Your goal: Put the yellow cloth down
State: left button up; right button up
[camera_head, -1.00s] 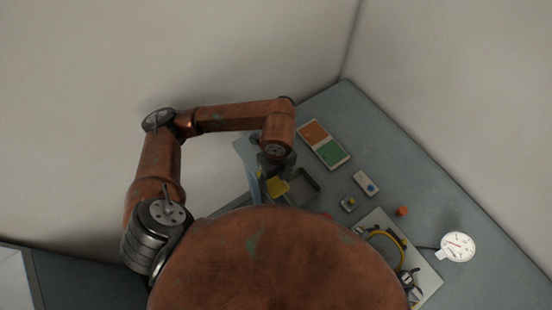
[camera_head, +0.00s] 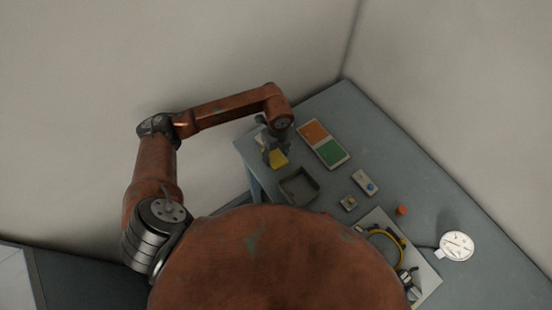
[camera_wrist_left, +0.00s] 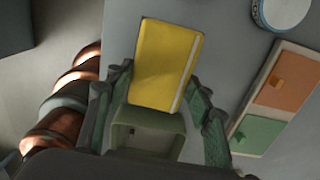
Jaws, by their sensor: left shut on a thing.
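The yellow cloth (camera_head: 279,159) is in my left gripper (camera_head: 273,150), over the far left part of the grey table. In the left wrist view the cloth (camera_wrist_left: 167,65) looks like a flat yellow rectangle with a pale strip along one edge. The fingers of my left gripper (camera_wrist_left: 164,88) are on either side of its near part, shut on it. I cannot tell whether its underside touches the table. My right gripper is not in view.
A grey open tray (camera_head: 315,184) stands close in front of the cloth. An orange and green panel (camera_head: 323,144) lies to the right. Small blocks (camera_head: 401,210), a white mat with a yellow hose (camera_head: 403,245) and a round gauge (camera_head: 457,245) are further right.

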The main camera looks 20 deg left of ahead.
aim_at(276, 156)
pick_arm(q)
jog(key=shift+w+a+f, duration=0.1)
jog(key=shift+w+f, duration=0.05)
jog(key=shift+f, duration=1.6)
jog(key=shift+f, duration=0.15)
jog(key=o, duration=1.3)
notch_tip(276, 156, up, 12)
jog(key=shift+w+r, duration=0.1)
jog(key=shift+r, duration=0.1)
